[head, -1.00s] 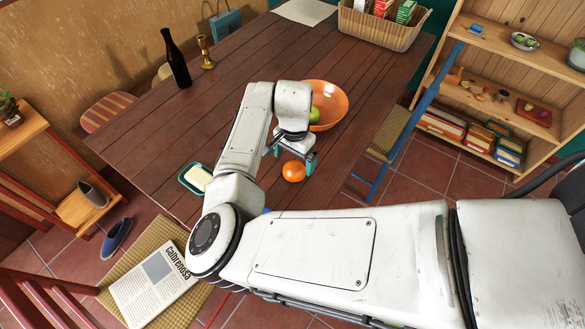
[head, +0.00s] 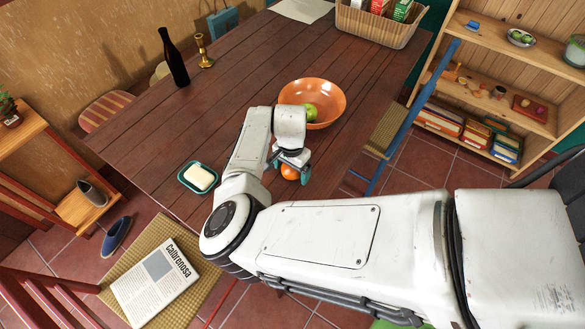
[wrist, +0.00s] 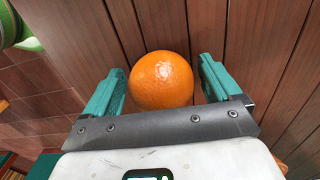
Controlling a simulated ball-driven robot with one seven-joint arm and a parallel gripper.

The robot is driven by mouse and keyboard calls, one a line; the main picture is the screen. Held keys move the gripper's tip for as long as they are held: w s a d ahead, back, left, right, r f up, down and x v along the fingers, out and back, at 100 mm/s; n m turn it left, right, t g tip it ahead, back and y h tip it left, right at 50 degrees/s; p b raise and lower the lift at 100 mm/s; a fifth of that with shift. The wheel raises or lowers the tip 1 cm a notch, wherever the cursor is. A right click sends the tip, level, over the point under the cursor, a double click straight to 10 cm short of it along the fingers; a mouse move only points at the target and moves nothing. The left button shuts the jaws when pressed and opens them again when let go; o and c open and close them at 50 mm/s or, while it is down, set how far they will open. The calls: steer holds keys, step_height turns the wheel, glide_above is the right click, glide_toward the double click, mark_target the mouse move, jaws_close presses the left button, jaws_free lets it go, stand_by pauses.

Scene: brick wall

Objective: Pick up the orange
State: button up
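The orange (head: 289,173) lies on the brown wooden table (head: 232,95) near its front right edge. In the head view it is partly hidden by my gripper (head: 291,169). In the wrist view the orange (wrist: 161,80) sits between the two teal fingers of my gripper (wrist: 159,85). The fingers are open, one on each side, with a gap to the right finger. The left finger is very close to the orange; I cannot tell whether it touches.
An orange bowl (head: 330,88) with a green apple (head: 310,112) stands just behind my gripper. A teal butter dish (head: 186,184) lies to the left. A dark bottle (head: 175,62) and brass candlestick (head: 204,52) stand farther back. A chair (head: 392,125) stands at the right edge.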

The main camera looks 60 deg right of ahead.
steer(key=c, duration=0.9)
steer(key=shift+c, duration=0.2)
steer(key=shift+r, duration=0.15)
